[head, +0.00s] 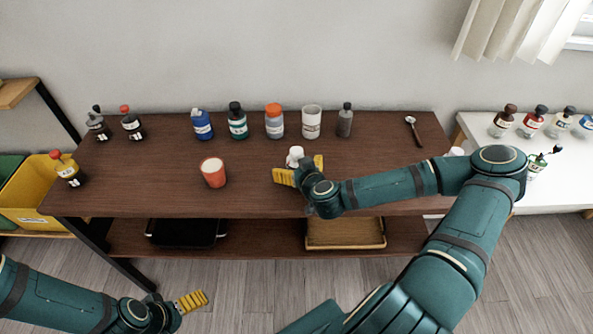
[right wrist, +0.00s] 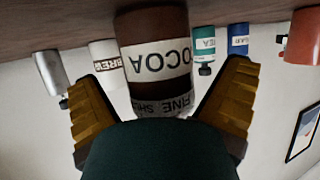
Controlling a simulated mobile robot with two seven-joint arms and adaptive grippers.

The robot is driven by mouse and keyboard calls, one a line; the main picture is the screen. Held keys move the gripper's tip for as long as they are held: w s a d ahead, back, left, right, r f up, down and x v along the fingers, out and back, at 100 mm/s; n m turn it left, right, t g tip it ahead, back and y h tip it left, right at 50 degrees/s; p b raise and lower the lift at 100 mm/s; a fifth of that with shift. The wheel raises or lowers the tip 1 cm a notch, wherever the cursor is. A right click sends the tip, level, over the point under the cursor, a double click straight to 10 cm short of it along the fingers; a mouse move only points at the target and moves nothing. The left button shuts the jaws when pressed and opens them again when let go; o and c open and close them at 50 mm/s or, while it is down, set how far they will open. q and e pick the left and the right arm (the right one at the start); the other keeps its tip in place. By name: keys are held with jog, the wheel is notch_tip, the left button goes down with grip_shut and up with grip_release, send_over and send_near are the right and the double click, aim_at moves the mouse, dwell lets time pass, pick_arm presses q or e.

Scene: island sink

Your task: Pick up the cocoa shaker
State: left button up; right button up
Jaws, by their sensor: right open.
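The cocoa shaker (right wrist: 155,62) is a brown container with a white COCOA label, upside down in the right wrist view, where the tabletop is at the top. In the head view a small white-topped container (head: 295,154), apparently this shaker, stands near the table's middle, partly hidden by my gripper. My right gripper (head: 301,170) is open, with its yellow fingers on either side of the shaker; they also show in the right wrist view (right wrist: 164,82). Contact is not visible. My left gripper (head: 192,300) is low in front of the table, away from the shaker; its opening is unclear.
A red-orange cup (head: 213,173) stands left of the shaker. A spoon (head: 413,130) lies at the right.

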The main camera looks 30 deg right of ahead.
aim_at(297, 150)
jog(key=c, duration=1.4)
jog(key=shift+o, duration=0.2)
pick_arm(q)
jog(key=shift+r, duration=0.1)
pick_arm(e)
jog(key=shift+r, duration=0.15)
